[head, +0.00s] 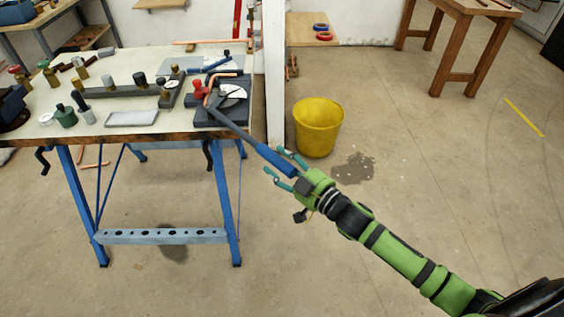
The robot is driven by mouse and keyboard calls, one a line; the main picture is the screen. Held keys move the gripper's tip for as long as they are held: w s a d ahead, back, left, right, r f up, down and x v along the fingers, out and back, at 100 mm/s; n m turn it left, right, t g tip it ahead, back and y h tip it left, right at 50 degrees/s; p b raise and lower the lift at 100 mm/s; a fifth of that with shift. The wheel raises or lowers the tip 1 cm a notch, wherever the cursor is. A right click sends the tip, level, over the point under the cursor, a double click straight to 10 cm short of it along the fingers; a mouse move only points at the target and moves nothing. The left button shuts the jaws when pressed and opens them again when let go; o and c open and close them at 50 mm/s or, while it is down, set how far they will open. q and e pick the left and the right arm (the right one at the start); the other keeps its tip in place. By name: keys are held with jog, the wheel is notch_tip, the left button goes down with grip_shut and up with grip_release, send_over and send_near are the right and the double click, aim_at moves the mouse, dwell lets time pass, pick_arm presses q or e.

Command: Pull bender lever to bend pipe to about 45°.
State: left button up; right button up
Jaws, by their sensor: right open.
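The pipe bender (228,98) stands at the right end of the workbench, with a white round dial on it. A copper pipe (212,84) shows at the bender and looks bent near its top. The bender lever (240,133) slopes down to the right, past the bench edge, and ends in a blue grip (276,160). My right gripper (283,166) is at the end of the blue grip. Its teal fingers are apart, one on each side of the grip. I cannot tell whether they touch it. My left gripper is not in the view.
The workbench (50,128) has blue trestle legs and holds brass fittings, a green object (66,117) and a grey tray (131,118). A white post (274,80) stands behind its right end. A yellow bucket (318,128) stands on the floor near a dark wet patch.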

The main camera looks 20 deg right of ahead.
jog(key=c, duration=0.8)
grip_shut()
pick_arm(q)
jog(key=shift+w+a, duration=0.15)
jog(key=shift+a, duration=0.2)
